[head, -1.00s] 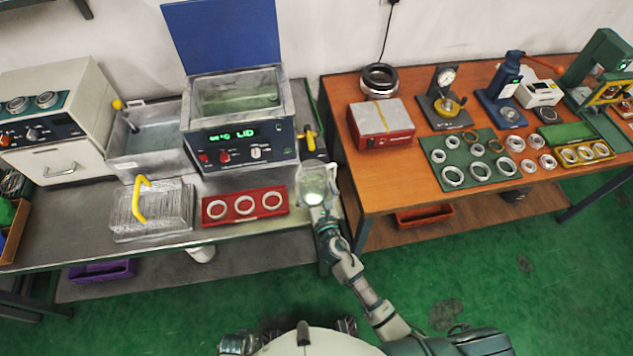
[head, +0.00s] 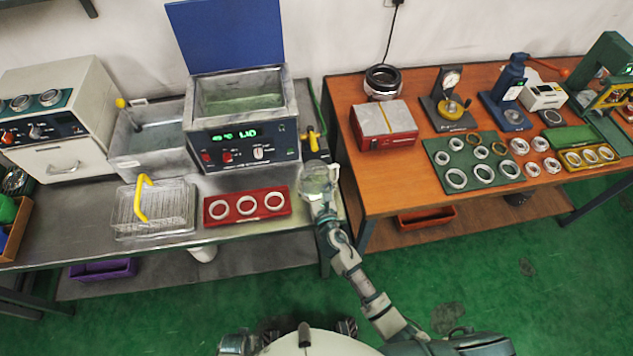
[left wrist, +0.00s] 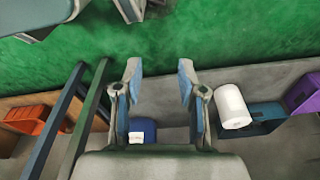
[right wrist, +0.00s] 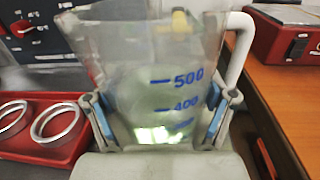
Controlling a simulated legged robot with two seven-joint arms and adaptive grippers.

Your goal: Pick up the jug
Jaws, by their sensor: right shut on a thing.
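The jug (head: 317,181) is clear, with blue volume marks and a white handle, and stands out at the right end of the steel bench. In the right wrist view the jug (right wrist: 150,85) fills the middle, with pale liquid low inside. My right gripper (head: 323,205) is shut on the jug, one finger on each side of its body. The jug looks about upright; I cannot tell whether its base touches the bench. My left gripper (left wrist: 157,80) is open and empty, over the floor and a lower shelf in the left wrist view.
A red tray with several rings (head: 277,211) lies left of the jug. Behind is a heated bath (head: 242,152) with its blue lid up. A wire basket (head: 125,230) stands further left. Right, across a gap, an orange-brown table (head: 390,185) holds a red box (head: 386,141).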

